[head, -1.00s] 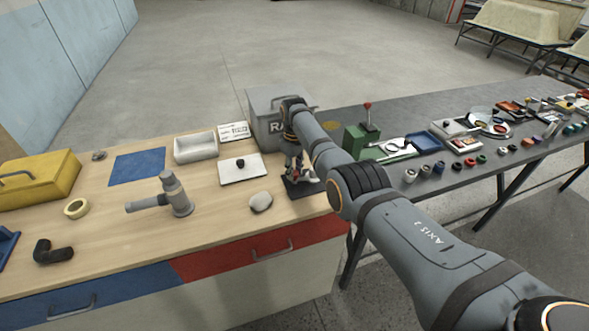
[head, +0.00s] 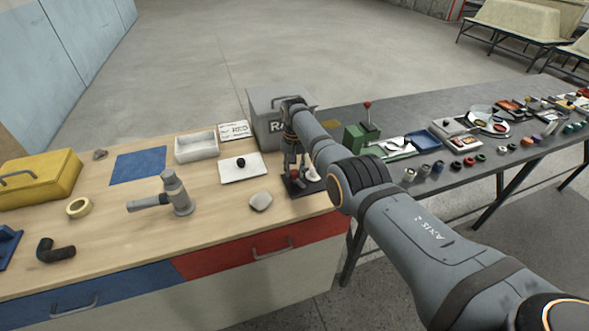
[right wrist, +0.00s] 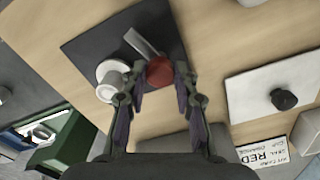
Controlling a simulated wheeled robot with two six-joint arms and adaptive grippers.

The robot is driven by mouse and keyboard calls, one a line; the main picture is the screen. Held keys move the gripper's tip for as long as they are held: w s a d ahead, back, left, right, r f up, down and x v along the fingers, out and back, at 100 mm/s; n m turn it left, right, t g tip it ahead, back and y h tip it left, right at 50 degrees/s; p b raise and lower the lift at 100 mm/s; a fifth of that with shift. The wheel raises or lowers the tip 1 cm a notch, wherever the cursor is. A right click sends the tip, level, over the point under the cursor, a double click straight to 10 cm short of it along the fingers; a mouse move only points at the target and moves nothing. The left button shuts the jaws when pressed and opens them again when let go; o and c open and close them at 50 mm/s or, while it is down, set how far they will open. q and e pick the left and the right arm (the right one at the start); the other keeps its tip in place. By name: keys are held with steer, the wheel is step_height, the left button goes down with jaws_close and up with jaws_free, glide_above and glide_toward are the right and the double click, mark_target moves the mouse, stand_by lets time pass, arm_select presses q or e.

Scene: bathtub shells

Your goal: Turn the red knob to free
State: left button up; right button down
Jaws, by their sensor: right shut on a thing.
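The red knob (head: 294,174) is on a dark square plate (head: 303,188) at the right end of the wooden worktop. In the right wrist view the red knob (right wrist: 160,71) sits between my right fingertips, with a grey bar (right wrist: 143,43) running up-left from it and a round white part (right wrist: 112,82) to its left. My right gripper (head: 294,168) points down and is shut on the red knob; it also shows in the right wrist view (right wrist: 160,78). A card (head: 234,131) reads "RED"; its smaller text is unclear. My left gripper is out of view.
A white plate with a black knob (head: 241,162) and a pale stone-like lump (head: 261,200) lie left of the dark plate. A grey box (head: 263,121) stands behind. A green box with a red-tipped lever (head: 361,137) stands on the dark table to the right.

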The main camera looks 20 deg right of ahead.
mark_target(295, 172)
steer(key=shift+r+m, duration=0.1)
steer(key=shift+m, duration=1.9)
steer(key=c, duration=1)
jaws_free()
step_height(295, 172, up, 12)
steer(key=shift+f, duration=0.1)
